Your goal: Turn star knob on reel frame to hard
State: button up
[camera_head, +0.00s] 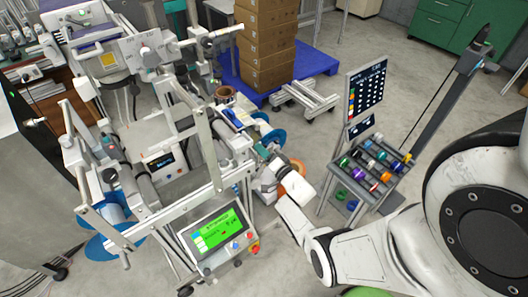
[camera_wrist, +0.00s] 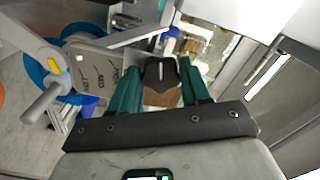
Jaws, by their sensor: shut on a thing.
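My gripper (camera_wrist: 160,76) is shut on the dark star knob (camera_wrist: 160,70), its green fingers on either side of it. A short pale line on the knob points roughly up and down in the wrist view. A grey plate with dark curved marks and small lettering (camera_wrist: 92,72) is left of the knob; I cannot read the lettering. In the head view the reel frame (camera_head: 150,185) stands at the left and centre. My white wrist reaches its right side there, and the knob and fingertips cannot be made out.
A control box with a green screen (camera_head: 214,236) is on the frame's front. A rack of coloured spools (camera_head: 375,165) stands right of my forearm. Cardboard boxes (camera_head: 265,45) are stacked on a blue pallet (camera_head: 313,62) behind. A blue reel (camera_wrist: 38,68) is left in the wrist view.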

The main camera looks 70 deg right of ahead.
jog(key=shift+f+m, duration=0.1)
jog(key=shift+m, duration=1.2)
jog(key=shift+a+p, duration=0.1)
jog(key=shift+p, duration=0.2)
jog(key=o, duration=1.1)
jog(key=shift+c, duration=0.2)
jog(key=v, duration=1.1)
jog(key=shift+p, duration=0.3)
